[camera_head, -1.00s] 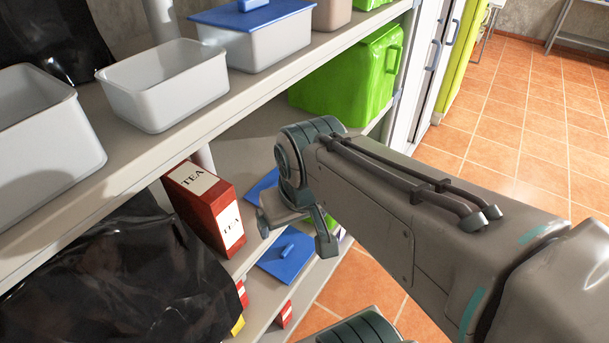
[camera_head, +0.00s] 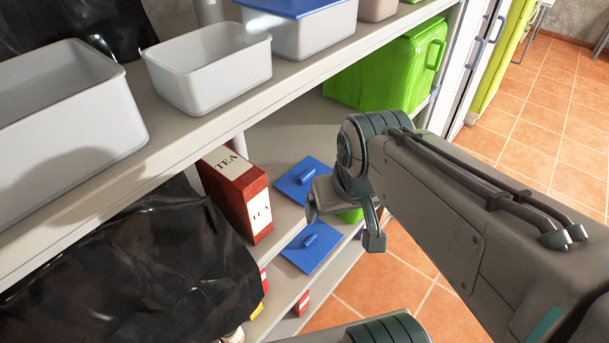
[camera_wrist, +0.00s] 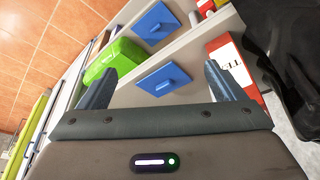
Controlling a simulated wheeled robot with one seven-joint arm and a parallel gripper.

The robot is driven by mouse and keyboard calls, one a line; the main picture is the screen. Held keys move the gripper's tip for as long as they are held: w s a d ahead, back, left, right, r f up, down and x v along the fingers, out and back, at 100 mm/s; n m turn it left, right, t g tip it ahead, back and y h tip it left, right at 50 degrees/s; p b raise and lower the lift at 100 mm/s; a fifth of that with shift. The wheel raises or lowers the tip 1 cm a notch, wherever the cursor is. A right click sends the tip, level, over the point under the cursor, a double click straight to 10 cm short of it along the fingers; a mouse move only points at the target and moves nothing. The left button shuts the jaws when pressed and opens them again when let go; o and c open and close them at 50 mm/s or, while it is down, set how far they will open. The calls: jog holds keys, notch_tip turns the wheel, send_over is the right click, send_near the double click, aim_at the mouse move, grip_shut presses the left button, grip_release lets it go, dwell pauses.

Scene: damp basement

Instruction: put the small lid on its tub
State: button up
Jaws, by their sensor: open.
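I cannot tell which is the small one. Open tubs stand on the upper shelf: a large pale one (camera_head: 75,125) and a smaller white one (camera_head: 215,80). My gripper (camera_head: 343,217) is open and empty above the lower shelf; its fingers (camera_wrist: 158,76) flank the near lid in the wrist view.
A red tea box (camera_head: 236,200) stands left of the lids. A black bag (camera_head: 130,275) fills the lower left. A blue-lidded tub (camera_head: 305,35) stands on the upper shelf (camera_head: 175,125), which overhangs the lids. A green bin (camera_head: 385,70) is behind. Tiled floor lies right.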

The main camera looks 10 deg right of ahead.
jog(key=shift+c, duration=1)
jog(key=w+d+f+n+t+h+b, duration=0.1)
jog(key=w+d+f+t+b, duration=0.25)
jog(key=w+d, duration=0.35)
jog(key=w+d+f+t+h+b, duration=0.2)
jog(key=w+d+t+b, duration=0.3)
jog(key=w, duration=0.4)
jog(key=n+y+b, duration=0.6)
jog(key=y, duration=0.7)
send_near(308, 174)
jog(key=x, duration=1)
jog(key=shift+w+a+f, duration=0.1)
jog(key=shift+w, duration=0.2)
jog(key=c, duration=1.1)
